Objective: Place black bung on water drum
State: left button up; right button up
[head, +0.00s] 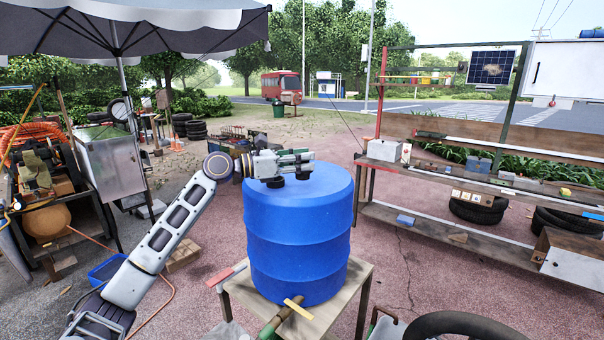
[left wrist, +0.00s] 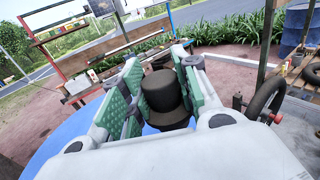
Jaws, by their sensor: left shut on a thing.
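The blue water drum (head: 300,235) stands upright on a small wooden table (head: 345,300) in the middle of the head view. My left gripper (head: 300,160) is over the drum's top, reaching in from the left. In the left wrist view, the gripper (left wrist: 160,85) has its green-padded fingers on both sides of the black bung (left wrist: 165,95) and is shut on it. Dark round shapes show under the gripper at the drum top; I cannot tell which is the bung, or whether it touches the drum. The drum's opening is hidden. My right gripper is not in view.
A wooden shelf bench (head: 430,215) with boxes and small items stands at the right. A cart with a metal cabinet (head: 110,160) is at the left under an umbrella (head: 120,25).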

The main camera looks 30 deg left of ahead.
aim_at(302, 173)
pick_arm(q)
jog(key=shift+f, duration=1.85)
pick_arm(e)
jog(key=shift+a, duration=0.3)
pick_arm(q)
jog(key=shift+f, duration=0.1)
jog(key=o, duration=1)
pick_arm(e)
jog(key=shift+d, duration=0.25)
